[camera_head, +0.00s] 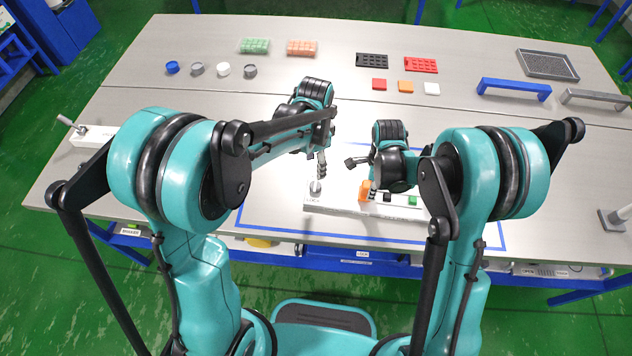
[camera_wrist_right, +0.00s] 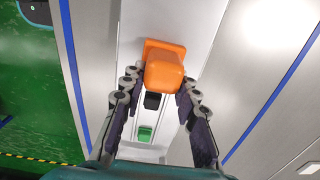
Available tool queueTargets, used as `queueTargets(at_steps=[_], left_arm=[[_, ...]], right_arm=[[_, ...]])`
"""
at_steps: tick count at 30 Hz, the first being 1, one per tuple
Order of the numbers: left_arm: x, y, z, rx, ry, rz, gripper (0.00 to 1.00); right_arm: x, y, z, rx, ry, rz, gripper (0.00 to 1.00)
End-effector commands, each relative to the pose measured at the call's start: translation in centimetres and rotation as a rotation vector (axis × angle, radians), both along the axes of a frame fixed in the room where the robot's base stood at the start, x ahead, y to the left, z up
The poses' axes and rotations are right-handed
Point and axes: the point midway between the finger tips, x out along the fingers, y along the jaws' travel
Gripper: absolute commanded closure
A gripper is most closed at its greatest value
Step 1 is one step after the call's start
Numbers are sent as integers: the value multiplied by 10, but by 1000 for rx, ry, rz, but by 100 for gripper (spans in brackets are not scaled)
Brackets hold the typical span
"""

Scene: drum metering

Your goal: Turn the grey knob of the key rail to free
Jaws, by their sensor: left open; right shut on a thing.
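The key rail (camera_head: 340,209) is a pale bar inside a blue outline at the table's front, with lettering near its left end. Its grey knob (camera_head: 316,187) stands upright at that end. My left gripper (camera_head: 321,170) is open just above the knob; whether it touches it I cannot tell. My right gripper (camera_head: 373,188) is shut on the orange key (camera_head: 364,190) on the rail. In the right wrist view its fingers (camera_wrist_right: 160,82) flank the orange key (camera_wrist_right: 165,68). A black key (camera_wrist_right: 153,100) and a green key (camera_wrist_right: 145,133) sit farther along the rail.
A white bar with a lever (camera_head: 92,136) lies at the left. Round caps (camera_head: 197,69), coloured trays (camera_head: 372,61) and small blocks (camera_head: 405,87) lie at the back. A blue handle (camera_head: 514,88) and grey tray (camera_head: 547,65) are at the right.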

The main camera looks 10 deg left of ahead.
Motion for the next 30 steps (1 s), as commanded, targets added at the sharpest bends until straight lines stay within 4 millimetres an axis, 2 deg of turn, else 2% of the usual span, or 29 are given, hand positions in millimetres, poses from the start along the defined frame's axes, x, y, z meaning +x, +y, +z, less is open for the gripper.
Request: queueTargets(at_steps=[12,18,24,30], left_arm=[[0,0,7,0,0,1010,48],[0,0,10,0,0,1444,48],[0,0,12,0,0,1707,48],[0,0,4,0,0,1784,48]], right_arm=[[0,0,0,0,0,0,100],[0,0,0,0,0,0,100],[0,0,0,0,0,0,100],[0,0,0,0,0,0,100]])
